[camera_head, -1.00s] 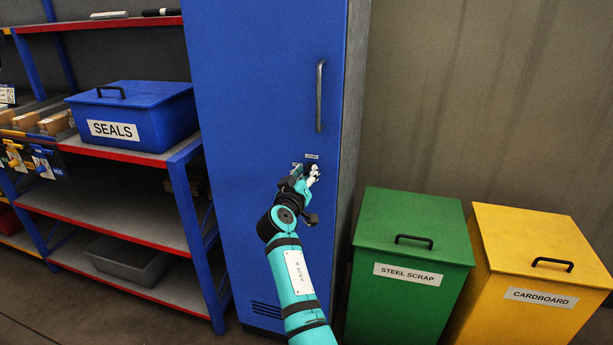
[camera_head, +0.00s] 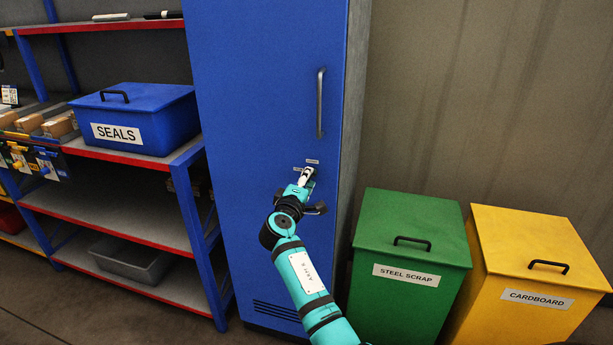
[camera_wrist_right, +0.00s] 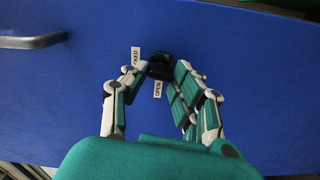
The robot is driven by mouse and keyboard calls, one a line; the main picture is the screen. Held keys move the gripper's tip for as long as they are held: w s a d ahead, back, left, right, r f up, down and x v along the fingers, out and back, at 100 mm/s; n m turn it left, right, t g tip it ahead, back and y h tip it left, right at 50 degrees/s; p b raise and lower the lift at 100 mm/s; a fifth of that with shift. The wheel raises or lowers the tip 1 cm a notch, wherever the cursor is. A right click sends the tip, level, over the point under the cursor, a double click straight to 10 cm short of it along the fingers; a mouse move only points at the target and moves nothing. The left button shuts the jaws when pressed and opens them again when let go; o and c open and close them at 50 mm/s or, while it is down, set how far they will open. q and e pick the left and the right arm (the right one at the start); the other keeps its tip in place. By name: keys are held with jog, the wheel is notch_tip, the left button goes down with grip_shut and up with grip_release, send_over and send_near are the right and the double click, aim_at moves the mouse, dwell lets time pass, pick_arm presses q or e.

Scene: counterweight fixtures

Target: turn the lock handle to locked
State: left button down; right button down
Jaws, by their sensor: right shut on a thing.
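The tall blue cabinet (camera_head: 262,110) stands in the middle of the head view. The lock handle (camera_wrist_right: 160,66) is a small dark part on its door, mostly covered by my fingers; which label it points to is hard to tell. An OPEN label (camera_wrist_right: 157,89) and a partly hidden label ending in "KED" (camera_wrist_right: 135,60) sit beside it. In the head view, one small label (camera_head: 312,162) is above the lock and another is to its left. My right gripper (camera_head: 308,172), also in the wrist view (camera_wrist_right: 158,72), is shut on the lock handle. My left gripper is not in view.
A grey bar handle (camera_head: 320,103) stands out from the door above the lock. A green STEEL SCRAP bin (camera_head: 412,230) and a yellow CARDBOARD bin (camera_head: 530,238) stand right of the cabinet. A shelf with a blue SEALS box (camera_head: 150,105) stands left.

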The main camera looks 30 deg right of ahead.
jog(key=shift+n+p, duration=0.5)
jog(key=shift+n, duration=0.6)
jog(key=c, duration=1)
grip_release()
jog(key=shift+c, duration=0.2)
jog(key=v, duration=1.2)
jog(key=shift+w+f, duration=0.1)
jog(key=shift+f, duration=0.05)
